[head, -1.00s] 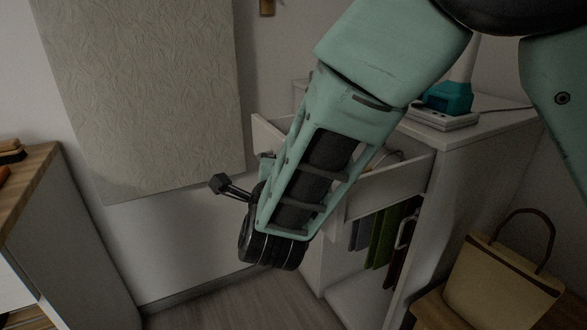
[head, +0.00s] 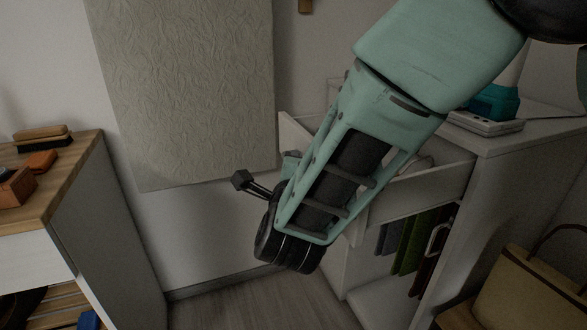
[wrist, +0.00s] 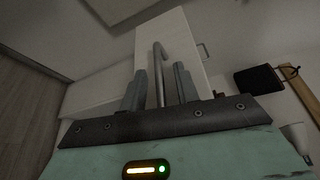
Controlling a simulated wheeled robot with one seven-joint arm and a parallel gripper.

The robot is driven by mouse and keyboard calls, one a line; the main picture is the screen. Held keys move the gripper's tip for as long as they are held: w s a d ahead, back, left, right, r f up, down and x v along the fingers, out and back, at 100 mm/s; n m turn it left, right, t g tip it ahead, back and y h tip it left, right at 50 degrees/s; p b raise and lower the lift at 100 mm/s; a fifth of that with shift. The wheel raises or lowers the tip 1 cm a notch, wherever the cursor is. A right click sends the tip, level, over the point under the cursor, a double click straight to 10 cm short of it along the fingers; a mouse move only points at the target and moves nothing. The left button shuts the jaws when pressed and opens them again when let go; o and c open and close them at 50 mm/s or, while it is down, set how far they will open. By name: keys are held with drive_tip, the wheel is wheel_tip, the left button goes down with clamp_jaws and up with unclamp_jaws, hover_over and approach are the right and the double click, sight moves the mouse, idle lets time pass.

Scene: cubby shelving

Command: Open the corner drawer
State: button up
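The white drawer (head: 425,188) stands pulled out of the white cabinet (head: 510,190) in the head view, behind my arm. A pale object shows inside it. In the wrist view, the white drawer front (wrist: 178,45) carries a grey bar handle (wrist: 158,70). My gripper (wrist: 160,85) has its two fingers apart, one on each side of this bar. A gap shows beside the bar, and I cannot tell whether either finger touches it. In the head view my arm hides the fingers and the handle.
Dark and green cloths (head: 408,245) hang below the drawer. A teal object (head: 494,102) sits on the cabinet top. A tan bag (head: 530,295) stands at right. A wood-topped cabinet (head: 75,190) with brushes stands at left. Floor (head: 255,300) between is clear.

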drive_tip(key=s+r, duration=0.1)
drive_tip(key=s, duration=1.6)
drive_tip(key=shift+s+r, duration=0.2)
wheel_tip(320, 180, down, 4)
drive_tip(key=s+a+n+g+y, duration=0.25)
drive_tip(key=n+g+y, duration=0.6)
drive_tip(key=n, duration=0.75)
drive_tip(key=s+d+f+n+g+h, duration=0.1)
drive_tip(key=s+d+n+g+h, duration=0.4)
drive_tip(key=d, duration=0.4)
drive_tip(key=s+d+f+n+g+h, duration=0.1)
drive_tip(key=s+d+n+g+h, duration=0.25)
drive_tip(key=d+n, duration=0.5)
wheel_tip(320, 180, up, 22)
drive_tip(key=s+m+p, duration=0.1)
drive_tip(key=p, duration=2.1)
drive_tip(key=shift+d+m+y, duration=0.3)
drive_tip(key=shift+d+m, duration=0.05)
drive_tip(key=shift+d, duration=0.05)
